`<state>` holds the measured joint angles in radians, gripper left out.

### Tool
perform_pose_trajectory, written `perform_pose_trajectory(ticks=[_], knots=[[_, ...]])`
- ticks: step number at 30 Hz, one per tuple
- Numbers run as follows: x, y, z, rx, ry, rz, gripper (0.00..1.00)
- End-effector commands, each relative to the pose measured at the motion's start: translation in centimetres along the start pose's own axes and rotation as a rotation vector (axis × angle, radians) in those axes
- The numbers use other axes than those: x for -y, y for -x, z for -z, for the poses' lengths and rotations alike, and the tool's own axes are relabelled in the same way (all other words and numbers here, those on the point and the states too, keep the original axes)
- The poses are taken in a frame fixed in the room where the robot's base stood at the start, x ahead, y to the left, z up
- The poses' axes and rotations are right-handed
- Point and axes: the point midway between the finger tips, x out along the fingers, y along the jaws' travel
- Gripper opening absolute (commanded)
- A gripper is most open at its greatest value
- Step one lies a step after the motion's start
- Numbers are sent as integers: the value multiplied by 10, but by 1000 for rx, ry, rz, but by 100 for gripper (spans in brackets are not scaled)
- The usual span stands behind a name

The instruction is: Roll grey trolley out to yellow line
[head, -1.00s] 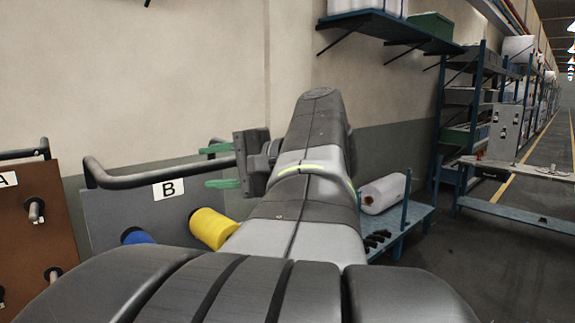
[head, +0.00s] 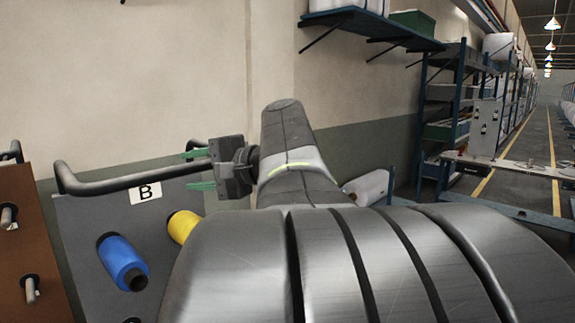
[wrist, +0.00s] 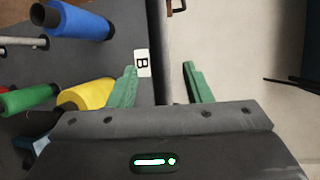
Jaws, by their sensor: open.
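The grey trolley (head: 75,225) is an upright panel marked B, at the left in the head view. Its dark handle bar (head: 120,183) runs along its top. Blue (head: 122,262) and yellow (head: 183,226) yarn cones sit on its pegs. My gripper (head: 198,168) is open, its green fingers above and below the bar's right part. In the wrist view my gripper (wrist: 162,85) has its fingers apart, and the B label (wrist: 142,62) is by the left finger. Contact with the bar cannot be told. Yellow lines (head: 485,182) run along the aisle floor at right.
A brown panel (head: 35,255) marked A in the earlier view stands close left of the grey trolley. A pale wall is behind. Blue shelving (head: 433,125) and a low stand with a white roll (head: 368,187) are at right. The aisle floor beyond is open.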

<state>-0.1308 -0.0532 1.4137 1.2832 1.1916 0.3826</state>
Motion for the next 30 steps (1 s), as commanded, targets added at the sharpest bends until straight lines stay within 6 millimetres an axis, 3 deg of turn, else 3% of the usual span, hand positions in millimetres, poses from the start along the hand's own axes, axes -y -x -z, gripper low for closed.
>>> perform_pose_trajectory(ticks=[12,25,30], knots=[[0,-53,0,2,0,-1,45],[0,-60,0,0,1,0,45],[0,-60,0,0,0,0,14]])
